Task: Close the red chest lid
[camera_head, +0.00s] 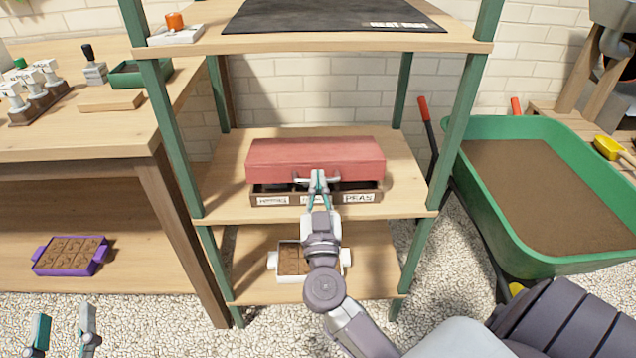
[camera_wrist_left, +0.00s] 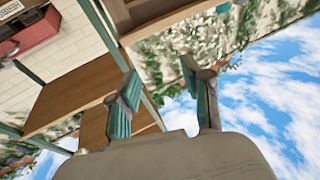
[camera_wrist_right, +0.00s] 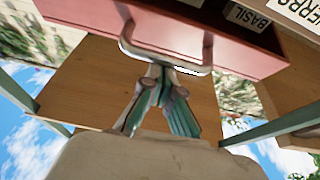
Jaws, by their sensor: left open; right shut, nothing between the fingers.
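The red chest lid (camera_head: 315,160) is a flat red slab with a pale bar handle on its front, on the middle shelf. Below the lid's front edge, a dark box (camera_head: 328,188) with several labelled packets, one reading PEAS, shows through a gap. In the right wrist view the red panel (camera_wrist_right: 95,15) carries the handle (camera_wrist_right: 185,62), and a BASIL label (camera_wrist_right: 245,17) shows beyond it. My right gripper (camera_head: 318,180) is shut and empty, its fingertips at the handle; whether they touch is unclear. My left gripper (camera_head: 63,335) is open and empty at lower left, away from the chest.
Green posts (camera_head: 174,135) flank the shelf (camera_head: 225,195). A white tray (camera_head: 290,278) sits on the lower shelf behind my right arm. A green wheelbarrow (camera_head: 480,190) of soil stands at right. A wooden bench (camera_head: 85,145) stands at left, with a purple tray (camera_head: 102,258) below its top.

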